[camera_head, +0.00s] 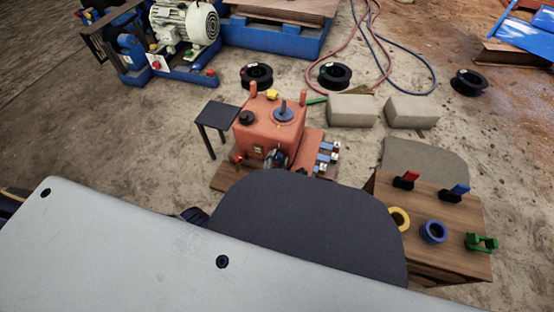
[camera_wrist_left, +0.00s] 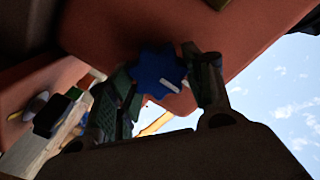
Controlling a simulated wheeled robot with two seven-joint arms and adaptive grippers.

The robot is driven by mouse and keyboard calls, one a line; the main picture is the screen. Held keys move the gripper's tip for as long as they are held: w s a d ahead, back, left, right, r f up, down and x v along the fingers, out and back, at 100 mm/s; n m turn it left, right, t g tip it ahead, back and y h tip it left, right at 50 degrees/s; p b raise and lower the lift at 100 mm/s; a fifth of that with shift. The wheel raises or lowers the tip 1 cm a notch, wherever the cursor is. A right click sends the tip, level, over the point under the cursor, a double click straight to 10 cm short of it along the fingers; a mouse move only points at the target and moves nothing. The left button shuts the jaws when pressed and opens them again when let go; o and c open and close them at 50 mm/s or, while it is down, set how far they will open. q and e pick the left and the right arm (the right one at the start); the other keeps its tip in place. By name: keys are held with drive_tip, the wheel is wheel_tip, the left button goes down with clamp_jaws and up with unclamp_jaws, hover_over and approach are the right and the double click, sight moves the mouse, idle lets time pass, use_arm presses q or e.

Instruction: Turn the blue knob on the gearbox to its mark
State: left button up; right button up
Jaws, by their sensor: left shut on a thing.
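The orange-red gearbox (camera_head: 262,128) stands on a low base in the middle of the head view. The blue knob (camera_wrist_left: 152,68) is a lobed knob on the gearbox face in the left wrist view, with a short white line at its edge. My left gripper (camera_wrist_left: 160,75) is shut on the knob, one finger on each side. In the head view the left gripper (camera_head: 277,157) is small and dark at the gearbox's front face, and I cannot make out the knob clearly there. I cannot tell the knob's mark on the gearbox. My right gripper is not in view.
A small dark stand (camera_head: 219,115) is left of the gearbox. A wooden table (camera_head: 445,263) with coloured parts is at right. Two pale blocks (camera_head: 352,110) lie behind it. A motor (camera_head: 187,24) on a blue frame is at back left. My arm covers the foreground.

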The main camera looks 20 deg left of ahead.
use_arm(q)
drive_tip(key=o, duration=1)
drive_tip(key=shift+s, duration=0.3)
drive_tip(key=shift+s, duration=0.35)
drive_tip(key=shift+s+a, duration=0.15)
drive_tip(key=shift+s, duration=2.95)
drive_tip(key=shift+s, duration=0.1)
